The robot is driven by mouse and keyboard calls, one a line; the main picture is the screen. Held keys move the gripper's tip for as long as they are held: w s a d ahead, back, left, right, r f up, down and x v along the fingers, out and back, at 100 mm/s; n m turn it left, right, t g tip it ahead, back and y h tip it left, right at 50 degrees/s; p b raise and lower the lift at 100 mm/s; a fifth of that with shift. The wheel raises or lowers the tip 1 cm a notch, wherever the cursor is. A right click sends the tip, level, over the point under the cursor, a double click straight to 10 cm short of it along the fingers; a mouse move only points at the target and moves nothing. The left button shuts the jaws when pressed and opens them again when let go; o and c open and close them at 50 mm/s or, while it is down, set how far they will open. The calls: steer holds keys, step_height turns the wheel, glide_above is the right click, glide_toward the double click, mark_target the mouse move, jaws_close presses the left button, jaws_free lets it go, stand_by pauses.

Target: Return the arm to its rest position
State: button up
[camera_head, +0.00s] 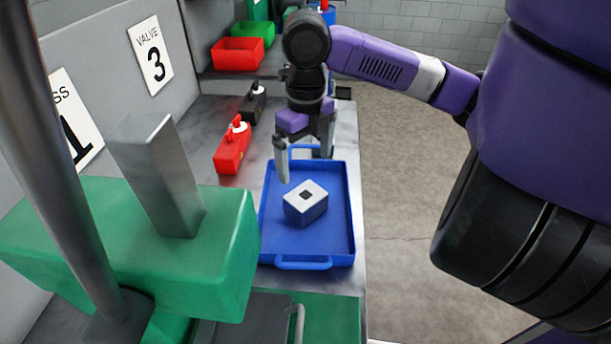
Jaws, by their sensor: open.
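My gripper (305,160) is open and points down over the far part of the blue tray (341,256). My purple and black arm reaches in from the right side. A white-topped grey block (305,208) with a dark square hole in its top sits in the tray, just below and nearer than the fingers. The gripper appears empty and apart from the block.
A green machine (215,240) with a metal post (160,180) fills the near left. A red device (233,148) and a black device (254,103) stand left of the tray. Red (238,55) and green (254,33) bins sit behind. Open floor (400,210) lies right.

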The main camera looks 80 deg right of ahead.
steer(key=shift+r, duration=0.85)
